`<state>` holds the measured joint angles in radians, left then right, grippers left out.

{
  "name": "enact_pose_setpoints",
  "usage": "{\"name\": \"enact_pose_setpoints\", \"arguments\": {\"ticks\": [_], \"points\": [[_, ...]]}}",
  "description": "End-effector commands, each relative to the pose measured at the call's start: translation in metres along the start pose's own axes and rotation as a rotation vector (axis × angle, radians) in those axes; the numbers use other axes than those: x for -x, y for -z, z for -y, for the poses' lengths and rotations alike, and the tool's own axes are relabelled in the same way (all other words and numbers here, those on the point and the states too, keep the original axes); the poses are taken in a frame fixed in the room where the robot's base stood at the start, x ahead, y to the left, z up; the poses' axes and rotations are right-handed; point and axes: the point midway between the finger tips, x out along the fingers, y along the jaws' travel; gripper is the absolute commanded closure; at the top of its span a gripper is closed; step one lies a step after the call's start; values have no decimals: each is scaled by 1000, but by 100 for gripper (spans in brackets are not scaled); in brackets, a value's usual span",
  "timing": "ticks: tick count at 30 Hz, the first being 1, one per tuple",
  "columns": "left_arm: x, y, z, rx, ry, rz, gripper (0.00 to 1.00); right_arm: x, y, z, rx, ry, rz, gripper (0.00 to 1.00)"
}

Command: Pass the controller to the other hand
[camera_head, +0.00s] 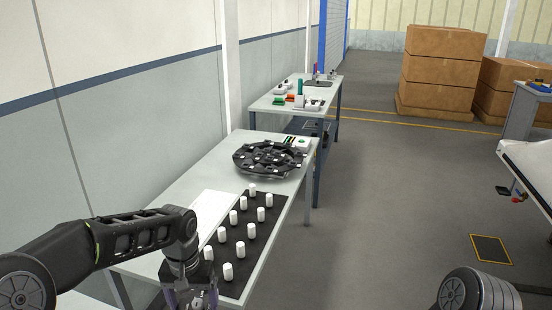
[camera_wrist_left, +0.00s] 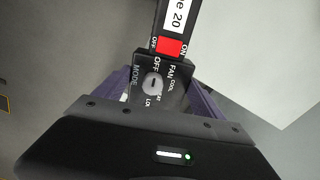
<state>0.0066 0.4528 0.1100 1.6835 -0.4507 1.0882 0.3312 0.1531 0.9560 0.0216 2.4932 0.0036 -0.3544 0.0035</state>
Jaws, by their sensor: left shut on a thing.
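The controller (camera_wrist_left: 158,82) is a dark device with a grey knob, FAN, MODE and OFF lettering, a red ON/OFF part and a white label ending in "20". It lies between the purple fingers of my left gripper (camera_wrist_left: 160,95), which is shut on it. In the head view my left gripper (camera_head: 190,298) points down at the bottom edge, at the near end of the table. The controller cannot be made out there. My right gripper is not in view.
A grey table (camera_head: 215,165) carries a black mat (camera_head: 236,262) with several white cylinders, a white sheet (camera_head: 215,208) and a round black fixture (camera_head: 268,158). A second table (camera_head: 335,85) stands behind. Open floor (camera_head: 390,210) lies to the right.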

Motion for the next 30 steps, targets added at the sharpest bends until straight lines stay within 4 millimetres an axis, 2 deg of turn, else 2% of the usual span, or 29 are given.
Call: {"name": "enact_pose_setpoints", "arguments": {"ticks": [16,20,26,30], "points": [[1,0,-4,-12,0,-2,67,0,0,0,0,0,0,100],[3,0,-10,-54,0,-3,67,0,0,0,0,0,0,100],[12,-1,-40,-272,0,-4,67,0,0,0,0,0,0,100],[23,-3,-74,-531,0,-4,67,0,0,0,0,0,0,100]]}}
